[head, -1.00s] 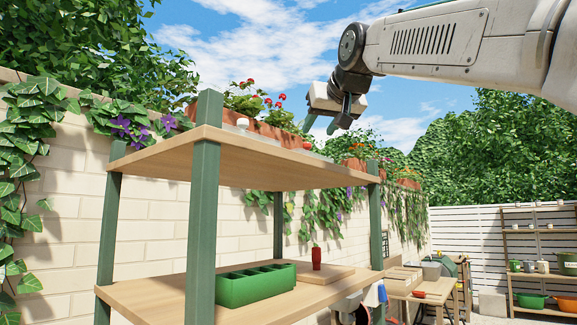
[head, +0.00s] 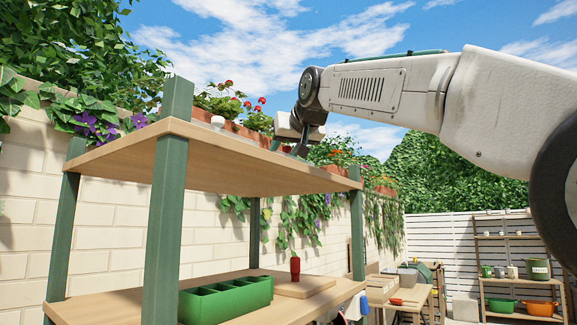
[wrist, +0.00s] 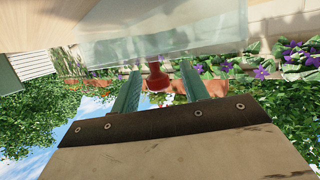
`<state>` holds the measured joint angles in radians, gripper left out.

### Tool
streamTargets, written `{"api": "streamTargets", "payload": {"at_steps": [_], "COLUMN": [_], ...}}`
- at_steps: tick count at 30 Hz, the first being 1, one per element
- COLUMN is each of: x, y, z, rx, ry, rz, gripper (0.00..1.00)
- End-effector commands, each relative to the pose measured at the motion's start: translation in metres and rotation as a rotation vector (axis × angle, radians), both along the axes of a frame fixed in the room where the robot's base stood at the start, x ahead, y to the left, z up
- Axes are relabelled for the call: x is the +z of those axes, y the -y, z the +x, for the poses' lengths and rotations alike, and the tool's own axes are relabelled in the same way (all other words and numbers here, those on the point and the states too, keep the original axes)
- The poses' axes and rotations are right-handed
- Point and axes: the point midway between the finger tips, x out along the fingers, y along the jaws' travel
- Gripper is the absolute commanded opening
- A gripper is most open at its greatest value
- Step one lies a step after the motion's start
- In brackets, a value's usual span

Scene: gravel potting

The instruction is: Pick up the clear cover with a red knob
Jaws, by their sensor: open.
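The clear cover (wrist: 165,35) shows in the wrist view as a pale see-through box shape on a wooden surface, its red knob (wrist: 157,80) pointing toward my gripper. My gripper (wrist: 160,68) is open, with one green finger on each side of the knob in that view. I cannot tell whether the fingers touch it. In the head view my gripper (head: 300,150) is low at the far edge of the top shelf board (head: 215,165). The cover and its knob cannot be made out there.
A white knob (head: 217,122) shows above the top board, left of my gripper. Flower planters line the wall behind. Green posts (head: 163,225) stand at the shelf corners. The lower board holds a green divided tray (head: 225,298) and a red object (head: 295,268).

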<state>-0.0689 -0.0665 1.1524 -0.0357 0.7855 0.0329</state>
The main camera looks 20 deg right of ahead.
Motion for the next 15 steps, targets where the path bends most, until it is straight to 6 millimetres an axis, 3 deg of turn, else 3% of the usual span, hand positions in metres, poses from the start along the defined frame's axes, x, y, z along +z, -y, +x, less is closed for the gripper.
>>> {"api": "streamTargets", "payload": {"at_steps": [3,8,15], "x": [0.0004,0.0004,0.0006], "y": [0.0009,0.002,0.0026], "z": [-0.0007,-0.0007,-0.0009], "rx": [-0.001,-0.002,-0.003], "ry": [0.0,0.0,0.001], "rz": [0.0,0.0,0.0], "gripper": [0.42,0.0,0.0]}}
